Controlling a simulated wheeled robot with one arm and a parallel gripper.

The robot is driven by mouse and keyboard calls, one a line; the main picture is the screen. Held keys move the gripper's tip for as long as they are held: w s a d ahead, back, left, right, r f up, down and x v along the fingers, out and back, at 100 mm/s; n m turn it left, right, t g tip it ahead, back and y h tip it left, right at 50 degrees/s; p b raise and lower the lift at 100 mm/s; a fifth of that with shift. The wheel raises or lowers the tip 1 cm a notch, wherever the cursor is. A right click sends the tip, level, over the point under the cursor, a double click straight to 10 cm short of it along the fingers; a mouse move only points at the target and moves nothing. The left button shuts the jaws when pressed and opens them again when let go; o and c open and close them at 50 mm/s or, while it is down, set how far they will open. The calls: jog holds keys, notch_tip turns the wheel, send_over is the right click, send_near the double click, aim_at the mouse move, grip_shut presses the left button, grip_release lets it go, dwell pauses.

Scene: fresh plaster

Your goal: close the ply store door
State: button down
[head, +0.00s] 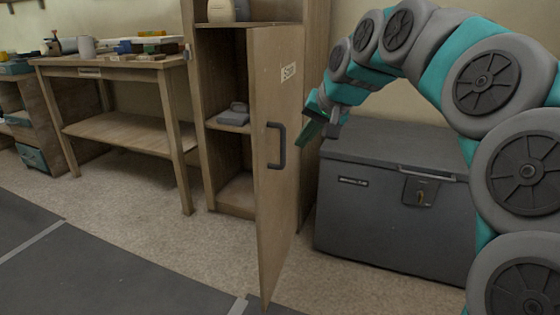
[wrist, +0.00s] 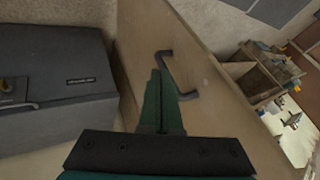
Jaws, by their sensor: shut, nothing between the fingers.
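The ply store door (head: 275,185) is a plywood panel standing wide open on the tall plywood cabinet (head: 200,95). It swings out toward me, hinged on the cabinet's right side. A dark bar handle (head: 277,146) is on its face. My gripper (head: 320,125) is shut and empty, to the right of the door on the handle side. In the wrist view the gripper fingers (wrist: 160,85) point at the door panel (wrist: 205,75), and the handle (wrist: 175,75) shows just right of the fingertips. I cannot tell whether they touch the door.
A grey chest (head: 400,205) stands right of the door, below my arm. A wooden workbench (head: 110,75) with tools is left of the cabinet. A grey object (head: 235,115) sits on a cabinet shelf. The floor (head: 170,240) before the cabinet is clear.

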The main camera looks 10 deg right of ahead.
send_near(265, 168)
notch_tip(265, 168, down, 3)
jog(key=d, duration=0.3)
jog(key=shift+w+a+f+b, duration=0.2)
jog(key=shift+w+a, duration=0.55)
jog(key=shift+a, duration=0.2)
jog(key=shift+w+a+f+b, duration=0.15)
jog(key=shift+w+a+f, duration=0.05)
jog(key=shift+w+a, duration=0.65)
jog(key=shift+s+a, duration=0.1)
